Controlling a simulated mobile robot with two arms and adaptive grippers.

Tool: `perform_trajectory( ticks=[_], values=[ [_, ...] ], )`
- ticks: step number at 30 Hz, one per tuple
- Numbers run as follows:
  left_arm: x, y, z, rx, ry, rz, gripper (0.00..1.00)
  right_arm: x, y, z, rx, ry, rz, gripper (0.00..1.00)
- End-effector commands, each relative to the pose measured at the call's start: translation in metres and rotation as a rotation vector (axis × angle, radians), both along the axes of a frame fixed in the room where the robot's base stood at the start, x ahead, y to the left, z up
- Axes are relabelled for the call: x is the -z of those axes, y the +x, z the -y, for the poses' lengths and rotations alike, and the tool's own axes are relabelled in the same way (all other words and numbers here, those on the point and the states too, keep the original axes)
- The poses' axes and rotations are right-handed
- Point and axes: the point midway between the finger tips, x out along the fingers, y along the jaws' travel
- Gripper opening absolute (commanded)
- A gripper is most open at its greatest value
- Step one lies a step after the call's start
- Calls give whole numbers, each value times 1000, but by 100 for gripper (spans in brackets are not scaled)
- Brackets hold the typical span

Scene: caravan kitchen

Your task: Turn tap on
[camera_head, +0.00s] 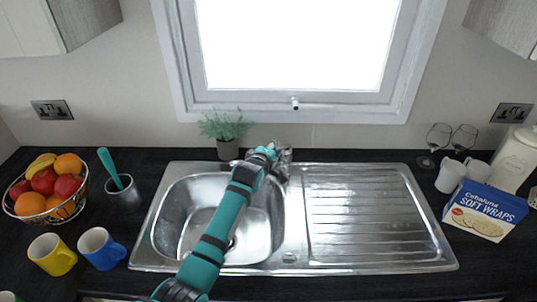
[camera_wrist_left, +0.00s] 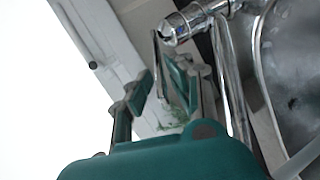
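The chrome tap (camera_head: 283,160) stands at the back edge of the sink, between the basin and the drainer. In the left wrist view its body (camera_wrist_left: 190,20) and a long chrome pipe (camera_wrist_left: 232,85) show at the upper middle and right. My left gripper (camera_head: 268,153) reaches over the basin and is close beside the tap's left side. In the left wrist view the teal fingers (camera_wrist_left: 160,90) are apart, with a gap between them. My right gripper is not in view.
The steel sink basin (camera_head: 188,205) lies below my left arm, with the ridged drainer (camera_head: 370,215) clear at right. A potted plant (camera_head: 226,130) stands left of the tap. A fruit basket (camera_head: 50,190), mugs (camera_head: 101,248), glasses (camera_head: 438,138) and a wraps box (camera_head: 486,211) stand at the sides.

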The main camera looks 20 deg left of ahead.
Motion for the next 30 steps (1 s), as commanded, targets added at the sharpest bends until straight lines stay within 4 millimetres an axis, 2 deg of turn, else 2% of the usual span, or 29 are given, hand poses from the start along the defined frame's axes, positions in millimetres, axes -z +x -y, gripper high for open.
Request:
perform_trajectory(
  ticks=[12, 18, 23, 30],
  values=[
    [-26, -72, -2, 1, -2, 2, 19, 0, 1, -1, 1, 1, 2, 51],
    [-36, -99, -3, -1, -2, 1, 19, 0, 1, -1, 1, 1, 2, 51],
    [-39, -106, -3, 0, -1, 1, 19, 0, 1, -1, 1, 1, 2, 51],
    [-39, -107, -4, 0, -1, 1, 19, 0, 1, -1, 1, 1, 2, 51]
  ],
)
